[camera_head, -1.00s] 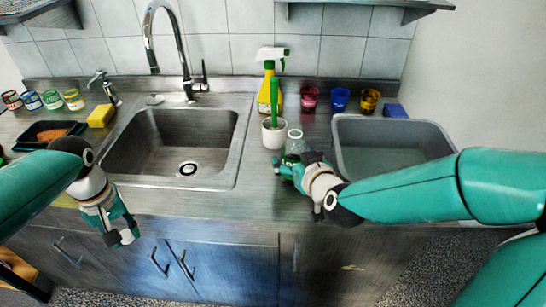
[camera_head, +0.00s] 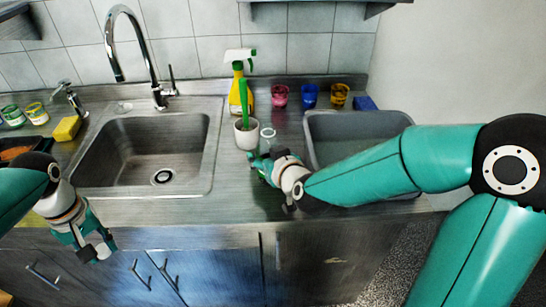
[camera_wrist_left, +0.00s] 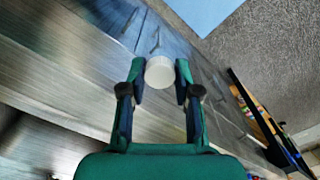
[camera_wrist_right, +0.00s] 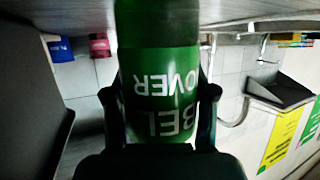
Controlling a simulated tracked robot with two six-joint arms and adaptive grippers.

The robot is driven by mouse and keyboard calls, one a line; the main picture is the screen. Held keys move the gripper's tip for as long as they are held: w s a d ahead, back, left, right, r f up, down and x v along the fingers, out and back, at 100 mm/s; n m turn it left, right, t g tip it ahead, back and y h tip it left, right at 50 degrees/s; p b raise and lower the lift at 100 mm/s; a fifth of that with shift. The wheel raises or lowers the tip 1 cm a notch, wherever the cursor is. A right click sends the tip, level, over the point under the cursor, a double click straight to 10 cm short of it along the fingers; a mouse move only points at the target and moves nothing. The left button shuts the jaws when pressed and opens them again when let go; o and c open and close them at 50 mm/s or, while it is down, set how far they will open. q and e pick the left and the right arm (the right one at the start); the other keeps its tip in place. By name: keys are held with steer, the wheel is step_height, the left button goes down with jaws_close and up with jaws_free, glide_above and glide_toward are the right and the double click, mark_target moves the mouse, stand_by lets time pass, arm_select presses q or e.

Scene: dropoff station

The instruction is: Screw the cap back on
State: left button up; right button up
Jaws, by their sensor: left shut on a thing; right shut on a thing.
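My left gripper (camera_head: 92,250) hangs in front of the counter's front edge, left of centre in the head view. It is shut on a small round white cap (camera_wrist_left: 160,72), held between the fingertips in the left wrist view. My right gripper (camera_head: 262,170) is at the counter, in front of the white pot. It is shut on a green bottle (camera_wrist_right: 160,85) with white lettering, which fills the middle of the right wrist view. In the head view a pale round rim shows just above this gripper; the bottle's lower part is hidden there. Cap and bottle are well apart.
The sink (camera_head: 205,180) lies between the grippers, behind the left one. A white pot (camera_head: 246,138) with a green handle and a yellow spray bottle (camera_head: 236,97) stand behind the right gripper. A grey tub (camera_head: 311,160) is to its right. Several cups line the wall.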

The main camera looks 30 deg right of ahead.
steer(key=shift+r, duration=0.15)
steer(key=shift+c, duration=0.2)
